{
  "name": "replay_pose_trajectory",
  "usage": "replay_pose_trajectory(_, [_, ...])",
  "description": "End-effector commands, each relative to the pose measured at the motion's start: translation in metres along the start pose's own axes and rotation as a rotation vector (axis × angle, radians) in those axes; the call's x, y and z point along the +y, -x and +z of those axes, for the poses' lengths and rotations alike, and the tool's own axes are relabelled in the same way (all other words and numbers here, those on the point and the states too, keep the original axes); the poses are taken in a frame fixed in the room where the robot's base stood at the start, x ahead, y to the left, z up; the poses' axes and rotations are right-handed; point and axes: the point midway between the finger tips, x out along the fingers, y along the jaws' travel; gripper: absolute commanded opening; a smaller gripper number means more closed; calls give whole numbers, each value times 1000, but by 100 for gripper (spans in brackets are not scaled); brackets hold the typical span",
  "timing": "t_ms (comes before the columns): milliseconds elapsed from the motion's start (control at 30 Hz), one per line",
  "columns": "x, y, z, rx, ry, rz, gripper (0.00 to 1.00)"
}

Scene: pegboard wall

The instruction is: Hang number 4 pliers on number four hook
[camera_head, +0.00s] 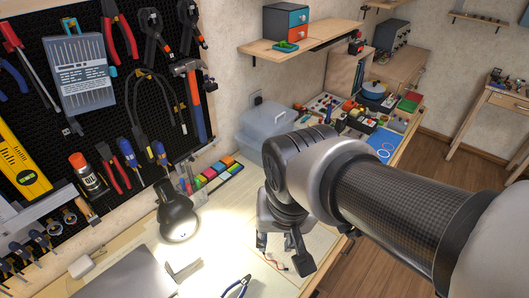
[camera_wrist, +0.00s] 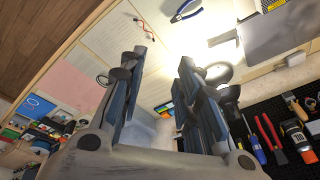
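Pliers with dark blue handles (camera_head: 236,287) lie on the bench at the bottom of the head view, partly cut off by its edge. They also show in the wrist view (camera_wrist: 186,10) at the top, beyond my fingers. My gripper (camera_head: 281,252) hangs over the bench, to the right of these pliers and apart from them. In the wrist view my gripper (camera_wrist: 161,62) is open, with nothing between its fingers. The black pegboard (camera_head: 140,112) holds hung tools. I cannot read any hook numbers or tell which hook is number four.
A lit black lamp (camera_head: 176,208) stands between the pegboard and my gripper. Red-handled pliers (camera_head: 119,35) and other tools hang on the board. A lidded plastic box (camera_head: 268,122) stands behind my arm. A grey panel (camera_head: 125,278) lies at the bench's front left.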

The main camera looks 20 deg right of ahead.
Motion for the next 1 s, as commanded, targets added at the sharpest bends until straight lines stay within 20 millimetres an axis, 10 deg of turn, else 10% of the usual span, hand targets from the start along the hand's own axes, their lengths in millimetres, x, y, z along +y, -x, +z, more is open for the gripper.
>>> replay_pose_trajectory(300, [38,45,36,157,238,-8,31])
replay_pose_trajectory(1000, [41,48,40,168,263,-6,31])
